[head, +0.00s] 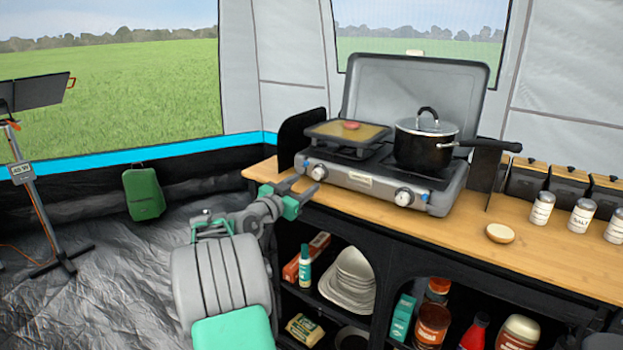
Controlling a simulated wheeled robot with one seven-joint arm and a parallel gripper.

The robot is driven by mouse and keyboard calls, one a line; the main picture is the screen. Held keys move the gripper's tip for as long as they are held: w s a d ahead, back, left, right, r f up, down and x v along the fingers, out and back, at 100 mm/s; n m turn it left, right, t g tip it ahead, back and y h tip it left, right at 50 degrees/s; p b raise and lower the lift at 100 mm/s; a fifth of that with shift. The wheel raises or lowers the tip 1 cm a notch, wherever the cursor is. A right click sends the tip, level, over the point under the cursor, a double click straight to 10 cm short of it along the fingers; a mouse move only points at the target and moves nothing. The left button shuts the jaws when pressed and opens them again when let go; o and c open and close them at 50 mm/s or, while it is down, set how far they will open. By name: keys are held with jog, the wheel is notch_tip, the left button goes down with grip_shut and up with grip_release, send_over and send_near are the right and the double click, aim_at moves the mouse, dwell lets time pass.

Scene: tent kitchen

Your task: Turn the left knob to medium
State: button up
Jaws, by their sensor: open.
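A two-burner camping stove (438,201) stands on the wooden counter with its lid up. Its left knob (319,172) is silver, on the front panel at the left end. The right knob (404,196) looks alike. The knobs' exact settings are too small to read. My gripper (302,188) is open and empty, in front of the stove's left end, just lower left of the left knob. Its fingers appear apart from the knob, though the depth gap is hard to judge.
A griddle pan (347,136) with a reddish piece of food sits on the left burner. A lidded black pot (424,150) is on the right burner, its handle pointing right. A round bun-like item (499,233) and several canisters are at right. Shelves below hold groceries.

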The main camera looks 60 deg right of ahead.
aim_at(316, 176)
jog(key=d, duration=0.5)
jog(key=shift+s, duration=0.25)
jog(key=shift+c, duration=0.3)
grip_shut()
